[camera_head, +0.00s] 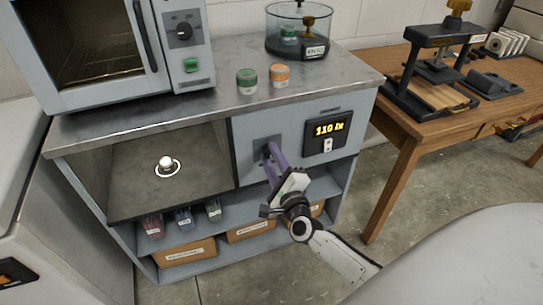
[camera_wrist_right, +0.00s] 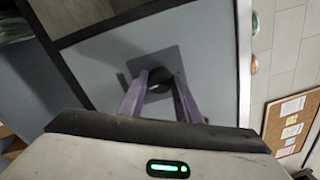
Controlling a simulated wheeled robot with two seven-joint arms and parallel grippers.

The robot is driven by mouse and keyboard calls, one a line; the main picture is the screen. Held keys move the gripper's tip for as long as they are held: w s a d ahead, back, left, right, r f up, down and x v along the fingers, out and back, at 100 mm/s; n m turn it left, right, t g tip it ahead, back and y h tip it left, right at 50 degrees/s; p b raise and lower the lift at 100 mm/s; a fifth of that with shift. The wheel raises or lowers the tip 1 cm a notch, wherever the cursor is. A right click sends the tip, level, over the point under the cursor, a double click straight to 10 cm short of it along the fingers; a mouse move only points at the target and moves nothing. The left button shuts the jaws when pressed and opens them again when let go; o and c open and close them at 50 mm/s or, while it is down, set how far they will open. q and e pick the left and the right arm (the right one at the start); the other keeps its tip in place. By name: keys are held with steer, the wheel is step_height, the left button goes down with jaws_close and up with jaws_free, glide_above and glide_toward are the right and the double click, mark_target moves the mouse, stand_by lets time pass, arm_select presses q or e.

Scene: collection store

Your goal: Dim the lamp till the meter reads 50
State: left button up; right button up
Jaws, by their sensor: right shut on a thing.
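The meter (camera_head: 327,131) on the cabinet front shows "110 lx" in yellow digits. The lamp (camera_head: 166,163) is a small glowing white bulb in a round base, inside the open bay at the left of the cabinet. A dark round knob (camera_wrist_right: 160,78) sits on a square grey plate on the cabinet front, left of the meter. My right gripper (camera_head: 270,152) is shut on the knob, its purple fingers either side of it; the fingers also show in the right wrist view (camera_wrist_right: 158,88). In the head view the fingers mostly hide the knob. My left gripper is not seen.
A grey oven (camera_head: 115,50) stands on the cabinet top (camera_head: 215,105), with a green tin (camera_head: 247,81), an orange tin (camera_head: 279,76) and a glass container (camera_head: 298,30). A wooden table (camera_head: 405,137) with a press stands to the right.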

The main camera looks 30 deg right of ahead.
steer(key=n+p, duration=0.1)
steer(key=n, duration=0.3)
steer(key=shift+n+y, duration=0.3)
steer(key=shift+n, duration=0.1)
steer(key=n+p, duration=0.1)
steer(key=n, duration=0.2)
steer(key=shift+n, duration=0.4)
steer(key=n+p, duration=0.1)
steer(key=n, duration=0.2)
steer(key=n+p, duration=0.1)
steer(key=n, duration=0.2)
steer(key=shift+d+n+y, duration=0.1)
steer(key=shift+n+y, duration=0.2)
steer(key=shift+f+n+p, duration=0.1)
steer(key=shift+n+p, duration=0.45)
steer(key=shift+n, duration=0.55)
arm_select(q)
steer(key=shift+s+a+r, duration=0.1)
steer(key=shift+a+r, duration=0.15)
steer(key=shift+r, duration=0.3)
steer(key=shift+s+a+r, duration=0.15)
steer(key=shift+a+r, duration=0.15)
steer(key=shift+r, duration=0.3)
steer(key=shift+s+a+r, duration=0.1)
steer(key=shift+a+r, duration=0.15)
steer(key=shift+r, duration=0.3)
arm_select(e)
steer(key=shift+n, duration=0.7)
steer(key=o, duration=1.1)
steer(key=shift+c, duration=0.2)
